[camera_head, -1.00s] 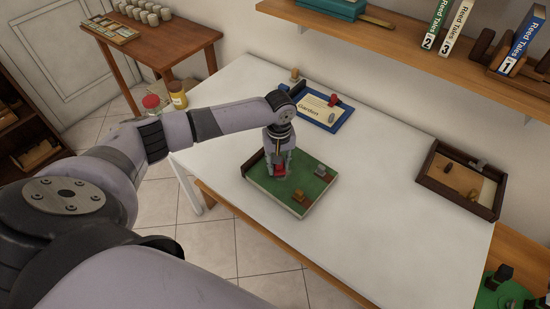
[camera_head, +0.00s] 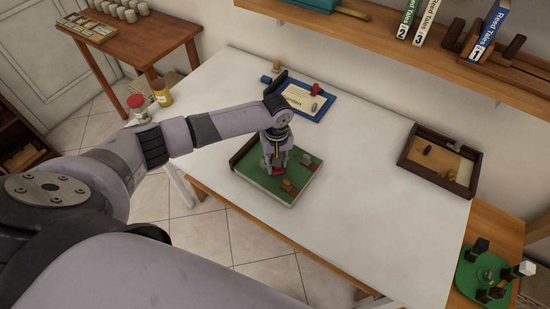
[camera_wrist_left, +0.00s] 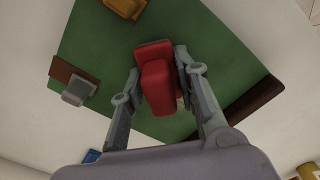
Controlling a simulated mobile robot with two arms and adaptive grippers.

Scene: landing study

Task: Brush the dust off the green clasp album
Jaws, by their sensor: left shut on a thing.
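The green clasp album (camera_head: 262,186) lies flat on the white table, with a dark spine along its left edge and tan and grey blocks on its right part. It also fills much of the left wrist view (camera_wrist_left: 200,35). My left gripper (camera_head: 273,172) is over the album, its fingers shut on a red brush-like block (camera_wrist_left: 157,85). The block is at the album's green face; I cannot tell if it touches. No dust can be made out. My right gripper is not in view.
A blue-framed board (camera_head: 303,100) lies behind the album. A brown tray (camera_head: 437,163) with small items is at the right. A wall shelf (camera_head: 380,30) with books runs above.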

